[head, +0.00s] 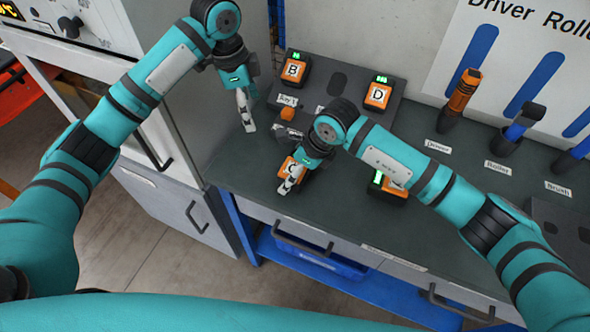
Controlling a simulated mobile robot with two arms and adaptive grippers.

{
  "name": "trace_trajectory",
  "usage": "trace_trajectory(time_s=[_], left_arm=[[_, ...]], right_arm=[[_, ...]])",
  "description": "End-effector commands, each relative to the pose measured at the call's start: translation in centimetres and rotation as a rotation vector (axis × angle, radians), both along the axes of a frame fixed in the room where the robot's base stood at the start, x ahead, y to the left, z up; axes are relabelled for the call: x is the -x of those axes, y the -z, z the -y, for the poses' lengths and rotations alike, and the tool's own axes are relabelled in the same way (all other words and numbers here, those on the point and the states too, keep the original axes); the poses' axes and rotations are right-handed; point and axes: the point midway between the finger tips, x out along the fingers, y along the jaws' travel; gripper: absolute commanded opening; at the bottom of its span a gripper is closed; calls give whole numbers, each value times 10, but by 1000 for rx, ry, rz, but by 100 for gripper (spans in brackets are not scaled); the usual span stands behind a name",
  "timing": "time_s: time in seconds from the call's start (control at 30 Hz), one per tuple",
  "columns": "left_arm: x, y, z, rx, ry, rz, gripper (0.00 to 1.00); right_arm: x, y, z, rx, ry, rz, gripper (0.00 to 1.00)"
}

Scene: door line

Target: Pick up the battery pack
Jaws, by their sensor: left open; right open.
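Several orange-and-black battery packs are in the head view. Pack B (293,70) and pack D (378,96) sit at the back on a dark sloped holder (338,84). Pack C (288,163) is on the bench, partly hidden behind my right gripper. Another pack (392,187) with a green light is partly covered by my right arm. My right gripper (288,188) is open, its fingers over the front of pack C; I cannot tell whether they touch. My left gripper (249,126) is open and empty, left of the holder and apart from the packs.
A grey cabinet (195,100) stands at the left. A driver (463,92), a roller (520,125) and a partly seen brush (577,155) stand along the right back. A blue bin (315,262) is below the bench (240,170). Bare bench lies between the packs and the tools.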

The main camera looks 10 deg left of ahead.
Motion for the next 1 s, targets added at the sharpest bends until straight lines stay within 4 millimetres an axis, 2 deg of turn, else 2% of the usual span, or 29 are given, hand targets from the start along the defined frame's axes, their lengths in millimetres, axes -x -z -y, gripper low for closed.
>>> trace_trajectory(time_s=[0.17, 0.5, 0.87, 1.0], left_arm=[[0, 0, 0, 0, 0, 0, 82], [0, 0, 0, 0, 0, 0, 82], [0, 0, 0, 0, 0, 0, 82], [0, 0, 0, 0, 0, 0, 82]], right_arm=[[0, 0, 0, 0, 0, 0, 99], [0, 0, 0, 0, 1, 0, 54], [-1, -2, 0, -1, 1, 2, 52], [-1, -14, 0, -3, 1, 5, 53]])
